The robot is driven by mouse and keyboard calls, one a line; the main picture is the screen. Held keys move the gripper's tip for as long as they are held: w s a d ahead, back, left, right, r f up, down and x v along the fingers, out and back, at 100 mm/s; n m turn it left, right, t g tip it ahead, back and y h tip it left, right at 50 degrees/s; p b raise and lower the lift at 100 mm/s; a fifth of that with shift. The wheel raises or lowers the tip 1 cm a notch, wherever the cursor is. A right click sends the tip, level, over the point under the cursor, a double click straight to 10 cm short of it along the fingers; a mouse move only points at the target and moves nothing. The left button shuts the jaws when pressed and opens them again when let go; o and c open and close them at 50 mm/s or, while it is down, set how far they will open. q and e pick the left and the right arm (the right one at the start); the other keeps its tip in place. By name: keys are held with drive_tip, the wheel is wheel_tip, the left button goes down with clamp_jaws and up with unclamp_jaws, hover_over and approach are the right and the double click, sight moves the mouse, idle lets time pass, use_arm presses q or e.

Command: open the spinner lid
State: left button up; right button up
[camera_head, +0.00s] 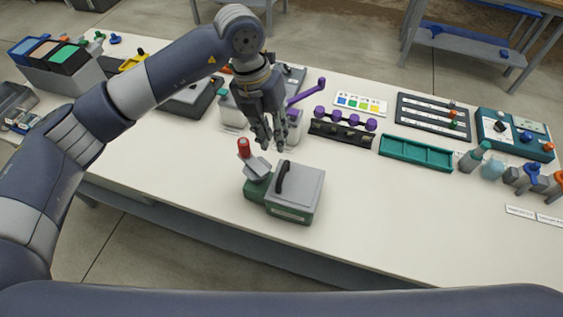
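What looks like the spinner (290,214) is a box with a green base near the front of the bench. Its flat grey lid (304,187) lies closed on top, with a dark curved handle (283,177) standing along its left side. A tilted grey piece with a red cap (243,147) rises from the green part at its back left. My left gripper (270,146) points down above and behind the box, apart from the handle. Its fingers look spread with nothing between them. My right gripper is not in view.
Behind my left gripper stand pale containers and a purple lever (307,92). A black rack with purple knobs (343,129) and a teal tray (416,153) lie to the right. Bottles (474,156) stand at far right. The bench right of the box is clear.

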sight(283, 169)
use_arm(q)
drive_tip(key=p+x, duration=0.3)
drive_tip(key=x, duration=0.6)
drive_tip(key=shift+f, duration=0.9)
drive_tip(key=shift+c, duration=0.2)
clamp_jaws()
